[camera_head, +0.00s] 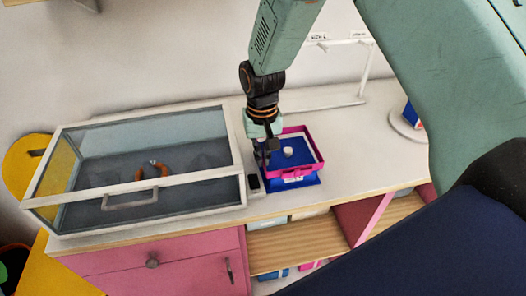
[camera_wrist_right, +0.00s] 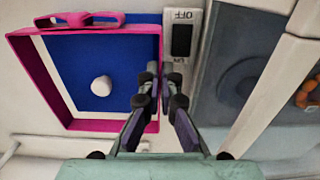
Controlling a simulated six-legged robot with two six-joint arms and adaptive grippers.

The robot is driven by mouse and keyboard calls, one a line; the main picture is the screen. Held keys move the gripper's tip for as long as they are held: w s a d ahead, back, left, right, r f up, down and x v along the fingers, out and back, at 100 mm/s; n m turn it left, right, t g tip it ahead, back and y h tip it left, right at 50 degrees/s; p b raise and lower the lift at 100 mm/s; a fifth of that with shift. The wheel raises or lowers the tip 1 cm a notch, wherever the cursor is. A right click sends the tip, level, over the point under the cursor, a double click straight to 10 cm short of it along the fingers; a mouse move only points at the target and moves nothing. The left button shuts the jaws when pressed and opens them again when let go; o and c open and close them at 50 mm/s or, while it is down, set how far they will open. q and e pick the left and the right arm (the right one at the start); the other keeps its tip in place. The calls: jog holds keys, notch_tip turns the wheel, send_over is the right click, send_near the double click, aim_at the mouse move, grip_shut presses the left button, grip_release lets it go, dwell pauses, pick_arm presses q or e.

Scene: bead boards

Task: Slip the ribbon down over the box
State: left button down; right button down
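The ribbon (camera_head: 318,150) is a stiff pink square loop with a bow on one side; it also shows in the right wrist view (camera_wrist_right: 88,126). Blue box (camera_head: 290,186) with a white knob (camera_head: 287,152) stands beneath it on the counter, and its top (camera_wrist_right: 75,70) shows through the loop. The ribbon sits high, with blue box front visible below it; how far it surrounds the box is unclear. My right gripper (camera_head: 268,152) points down at the loop's left side, its fingers (camera_wrist_right: 162,75) closed on either side of that wall. My left gripper is not in view.
A glass-topped case (camera_head: 128,203) holding an orange ring (camera_head: 150,170) stands left of the box. A small device marked OFF (camera_wrist_right: 184,30) lies between them. A white stand (camera_head: 368,75) is behind; a round plate (camera_head: 403,130) is at right. The counter right of the box is clear.

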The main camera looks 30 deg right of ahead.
jog(key=shift+d, duration=0.15)
dwell(0.5)
jog(key=shift+p, duration=0.6)
dwell(0.4)
jog(key=shift+f, duration=0.35)
dwell(0.6)
jog(key=shift+p, duration=0.35)
jog(key=c, duration=2.1)
grip_release()
jog(key=o, duration=0.7)
jog(key=shift+c, duration=0.2)
jog(key=shift+o, duration=0.3)
jog(key=o, duration=0.3)
